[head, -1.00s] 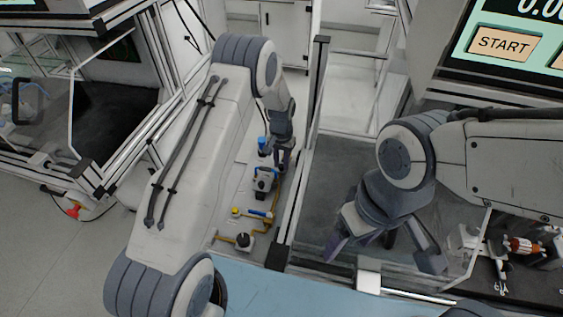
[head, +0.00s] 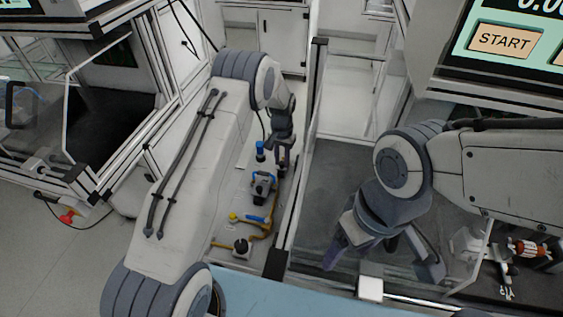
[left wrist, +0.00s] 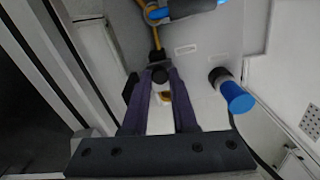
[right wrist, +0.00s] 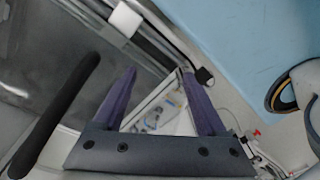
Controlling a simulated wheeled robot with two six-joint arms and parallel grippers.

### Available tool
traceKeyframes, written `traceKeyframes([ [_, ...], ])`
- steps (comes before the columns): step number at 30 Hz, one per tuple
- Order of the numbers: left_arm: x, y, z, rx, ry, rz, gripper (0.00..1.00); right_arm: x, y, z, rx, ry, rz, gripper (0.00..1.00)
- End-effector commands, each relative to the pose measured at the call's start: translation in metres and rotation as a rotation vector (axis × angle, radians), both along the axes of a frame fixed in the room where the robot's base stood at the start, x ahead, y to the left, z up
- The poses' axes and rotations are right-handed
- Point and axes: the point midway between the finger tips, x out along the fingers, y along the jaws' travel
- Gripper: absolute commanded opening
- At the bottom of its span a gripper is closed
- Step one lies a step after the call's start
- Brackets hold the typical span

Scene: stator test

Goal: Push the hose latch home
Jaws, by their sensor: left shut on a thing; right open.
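My left gripper (head: 282,167) reaches down at the back of the bench panel. In the left wrist view its two dark fingers (left wrist: 160,74) close around a small black fitting (left wrist: 159,75) at the end of a yellow hose (left wrist: 156,38). A pale, gold-edged part shows between the fingers behind it. Which of these is the latch, and whether it is seated, I cannot tell. A blue-capped cylinder (left wrist: 236,97) stands apart to the right; its cap also shows in the head view (head: 260,146). My right gripper (head: 385,256) is open and empty, as the right wrist view (right wrist: 160,78) shows.
A grey-blue device (head: 263,185), a blue-handled fitting (head: 256,219) and a black knob (head: 241,246) sit on the panel. A screen (head: 510,48) hangs at the upper right.

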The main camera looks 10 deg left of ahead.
Motion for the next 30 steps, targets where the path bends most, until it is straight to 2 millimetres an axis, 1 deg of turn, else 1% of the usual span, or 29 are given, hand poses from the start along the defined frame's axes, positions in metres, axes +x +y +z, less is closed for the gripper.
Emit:
traceKeyframes([
  [1, 0.003, 0.000, 0.002, 0.001, -0.009, 0.000, 0.00, 0.000, 0.000, 0.000, 0.000, 0.000, 0.000, 0.74],
  [2, 0.003, 0.000, 0.002, 0.000, -0.010, 0.000, 0.30, 0.000, 0.000, 0.000, 0.000, 0.000, 0.000, 0.74],
  [3, 0.003, 0.000, 0.002, 0.000, -0.010, 0.000, 0.45, 0.000, 0.000, 0.000, 0.000, 0.000, 0.000, 0.74],
  [4, 0.003, 0.000, 0.002, 0.000, -0.010, 0.000, 0.57, 0.000, 0.000, 0.000, 0.000, 0.000, 0.000, 0.74],
  [13, 0.002, 0.000, 0.001, 0.000, -0.006, 0.000, 0.57, 0.000, 0.000, 0.000, 0.000, 0.000, 0.000, 0.74],
  [17, 0.002, 0.000, 0.009, 0.000, -0.006, 0.000, 0.57, 0.000, 0.000, -0.002, 0.000, 0.000, 0.000, 0.74],
  [20, 0.002, 0.000, 0.024, 0.000, -0.009, 0.000, 0.57, 0.000, 0.000, -0.005, 0.000, 0.000, 0.000, 0.74],
  [27, 0.003, 0.000, 0.073, 0.000, -0.011, 0.000, 0.57, 0.000, 0.000, -0.013, 0.000, 0.000, 0.000, 0.74],
  [30, 0.003, 0.000, 0.088, 0.000, -0.010, 0.000, 0.57, 0.000, 0.000, -0.015, 0.000, 0.000, 0.000, 0.74],
])
